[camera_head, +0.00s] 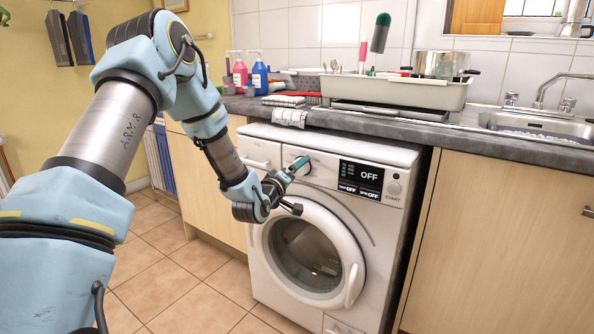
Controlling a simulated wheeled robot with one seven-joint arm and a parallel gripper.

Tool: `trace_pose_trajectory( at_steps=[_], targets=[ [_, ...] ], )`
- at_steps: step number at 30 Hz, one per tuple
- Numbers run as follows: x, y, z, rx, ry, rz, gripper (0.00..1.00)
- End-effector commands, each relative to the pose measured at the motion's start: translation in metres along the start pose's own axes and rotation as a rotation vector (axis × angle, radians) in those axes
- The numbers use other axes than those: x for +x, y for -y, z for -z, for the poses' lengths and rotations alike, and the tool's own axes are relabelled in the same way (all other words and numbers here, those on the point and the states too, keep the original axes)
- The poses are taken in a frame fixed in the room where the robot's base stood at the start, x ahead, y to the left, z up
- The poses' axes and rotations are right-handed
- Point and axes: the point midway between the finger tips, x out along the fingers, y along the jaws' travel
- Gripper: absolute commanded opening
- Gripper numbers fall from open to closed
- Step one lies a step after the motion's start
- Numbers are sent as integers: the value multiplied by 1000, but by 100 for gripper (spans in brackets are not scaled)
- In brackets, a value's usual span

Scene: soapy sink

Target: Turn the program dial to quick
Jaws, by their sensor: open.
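The white washing machine (375,225) stands under the counter, its round door (305,255) closed. The dial's pointer and markings are hidden.
A START button (394,188) sits right of the display. The detergent drawer (258,156) is at the machine's upper left. The grey counter (390,129) juts above the panel and holds a grey tub (395,93), bottles and folded cloths. The sink (540,125) is at right. The tiled floor at left is clear.

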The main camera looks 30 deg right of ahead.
Motion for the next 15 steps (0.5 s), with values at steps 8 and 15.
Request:
trace_pose_trajectory(
  at_steps=[8, 15],
  targets=[
    [8, 0, 0, 0, -1, 0, 95],
    [7, 0, 0, 0, -1, 0, 81]
  ],
)
